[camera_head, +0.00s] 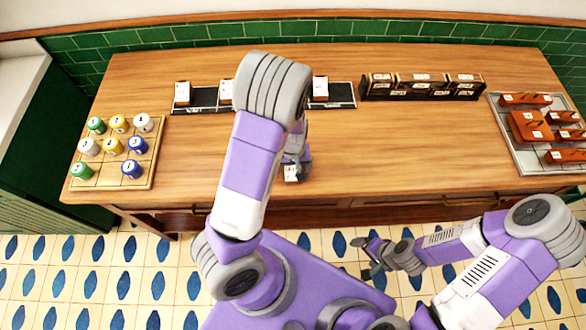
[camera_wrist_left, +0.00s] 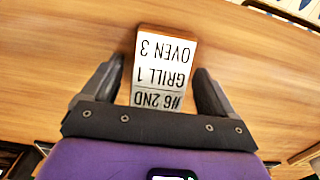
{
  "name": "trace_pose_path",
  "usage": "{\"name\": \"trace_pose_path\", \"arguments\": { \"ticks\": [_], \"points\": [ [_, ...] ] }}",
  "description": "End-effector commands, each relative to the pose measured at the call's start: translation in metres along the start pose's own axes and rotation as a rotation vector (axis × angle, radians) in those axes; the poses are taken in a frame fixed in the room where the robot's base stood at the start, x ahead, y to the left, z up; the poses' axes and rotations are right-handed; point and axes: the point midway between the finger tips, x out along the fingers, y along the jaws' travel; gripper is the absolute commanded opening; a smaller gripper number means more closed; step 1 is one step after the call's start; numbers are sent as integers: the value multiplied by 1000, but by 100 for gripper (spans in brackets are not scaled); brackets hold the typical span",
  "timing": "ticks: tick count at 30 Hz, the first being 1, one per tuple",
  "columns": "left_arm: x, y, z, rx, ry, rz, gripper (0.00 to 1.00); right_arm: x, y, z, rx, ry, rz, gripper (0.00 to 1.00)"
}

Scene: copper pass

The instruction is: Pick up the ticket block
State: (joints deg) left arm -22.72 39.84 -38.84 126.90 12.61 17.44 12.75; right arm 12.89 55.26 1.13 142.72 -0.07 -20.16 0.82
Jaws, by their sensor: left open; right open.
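A ticket block (camera_head: 291,173) with a white printed face stands on the wooden counter near its front edge, partly hidden by my left arm. In the left wrist view the ticket block (camera_wrist_left: 163,62) reads "#6 2ND, GRILL 1, OVEN 3", upside down. My left gripper (camera_head: 299,170) is open over it. In the wrist view its two dark fingers (camera_wrist_left: 158,85) lie on either side of the block, with a visible gap on the right; contact on the left cannot be told. My right gripper (camera_head: 369,258) is open and empty, low in front of the counter.
A dark rail (camera_head: 205,107) at the back holds several similar blocks, partly behind my left arm. A dark rack (camera_head: 422,88) stands right of it. A wooden tray (camera_head: 146,180) of coloured jars is at left, a metal tray (camera_head: 507,155) of copper-brown blocks at right. The counter's (camera_head: 410,140) middle right is clear.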

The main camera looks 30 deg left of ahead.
Motion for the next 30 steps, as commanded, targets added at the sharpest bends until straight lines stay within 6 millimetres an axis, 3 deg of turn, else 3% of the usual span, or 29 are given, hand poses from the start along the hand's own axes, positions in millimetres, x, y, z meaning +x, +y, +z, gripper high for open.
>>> {"name": "trace_pose_path", "arguments": {
  "ticks": [8,18,20,26,30],
  "points": [
    [3,0,0,1,1,1,87,0,0,0,0,0,0,87],
    [3,0,0,0,1,1,35,0,0,0,0,1,0,87],
    [3,0,0,0,1,1,29,0,0,0,0,0,0,87],
    [2,0,0,1,1,1,28,0,0,0,0,1,0,87],
    [-11,1,-1,1,4,3,28,-4,-2,0,0,0,0,87]
  ]
}}
